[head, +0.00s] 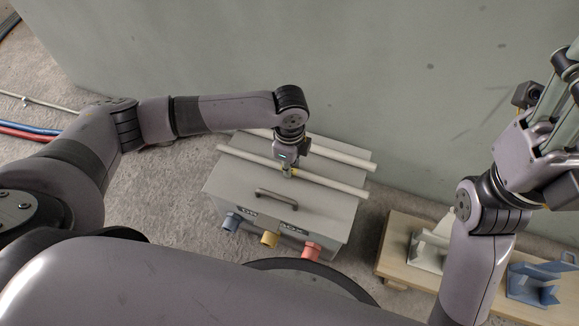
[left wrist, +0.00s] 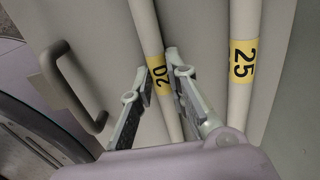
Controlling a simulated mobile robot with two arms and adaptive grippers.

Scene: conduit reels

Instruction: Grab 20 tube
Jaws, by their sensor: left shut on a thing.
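Two pale tubes lie side by side on a grey box. The nearer tube (head: 335,183) bears a yellow "20" label in the left wrist view (left wrist: 147,30). The other tube (head: 352,157) is farther back, by the wall, and its yellow label reads "25" in the left wrist view (left wrist: 242,62). My left gripper (head: 288,172) reaches down over the box and is shut on the 20 tube. In the left wrist view its fingers (left wrist: 158,68) are on either side of the tube at its label. My right gripper (head: 563,100) is raised at the far right; its fingertips are cut off.
The grey box (head: 235,190) has a dark handle (head: 275,199) on top and blue, yellow and red fittings at its front. A wooden board (head: 393,255) with white and blue holders (head: 530,285) is at right. A wall (head: 400,60) rises behind. Cables lie at far left.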

